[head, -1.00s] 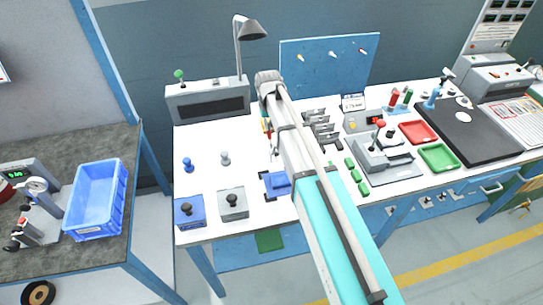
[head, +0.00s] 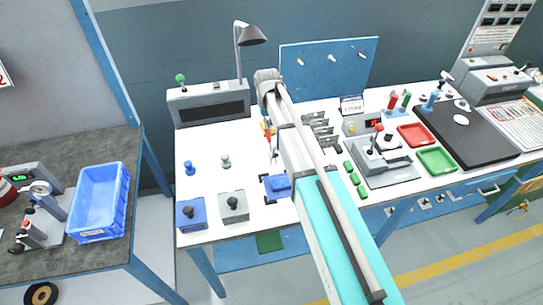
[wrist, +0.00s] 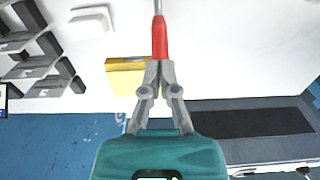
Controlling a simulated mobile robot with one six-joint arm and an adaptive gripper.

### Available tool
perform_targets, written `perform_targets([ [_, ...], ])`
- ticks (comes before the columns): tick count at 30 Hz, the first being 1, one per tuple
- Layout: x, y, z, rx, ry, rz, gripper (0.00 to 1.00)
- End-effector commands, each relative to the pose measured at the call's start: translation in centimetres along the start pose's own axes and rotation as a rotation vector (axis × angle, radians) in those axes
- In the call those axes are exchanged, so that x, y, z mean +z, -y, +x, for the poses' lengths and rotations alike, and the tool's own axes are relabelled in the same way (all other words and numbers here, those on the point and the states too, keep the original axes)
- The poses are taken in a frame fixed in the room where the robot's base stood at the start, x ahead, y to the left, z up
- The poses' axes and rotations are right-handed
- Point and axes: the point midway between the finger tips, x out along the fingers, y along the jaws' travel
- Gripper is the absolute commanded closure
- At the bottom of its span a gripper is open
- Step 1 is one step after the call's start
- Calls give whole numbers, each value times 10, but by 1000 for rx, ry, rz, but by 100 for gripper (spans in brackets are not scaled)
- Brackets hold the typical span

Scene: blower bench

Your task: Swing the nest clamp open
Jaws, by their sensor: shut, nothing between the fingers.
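My gripper (wrist: 158,68) is shut in the wrist view, over the bench's back part. A red piece with a grey rod (wrist: 160,38) shows in line with the fingertips; whether it touches them I cannot tell.
A yellow block (wrist: 125,78) lies beside the fingers. Green pieces (head: 355,180) line the fixture's left side; red (head: 417,134) and green (head: 437,160) trays stand right of it. Dark brackets (head: 320,132) stand behind. A blue nest-like block (head: 277,187) sits at the front.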

Motion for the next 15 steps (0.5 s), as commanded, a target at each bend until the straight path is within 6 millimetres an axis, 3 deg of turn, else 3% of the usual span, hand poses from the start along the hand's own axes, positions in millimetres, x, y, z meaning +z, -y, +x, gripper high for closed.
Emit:
perform_targets([
  [15, 0, 0, -32, 0, 0, 0, 100],
])
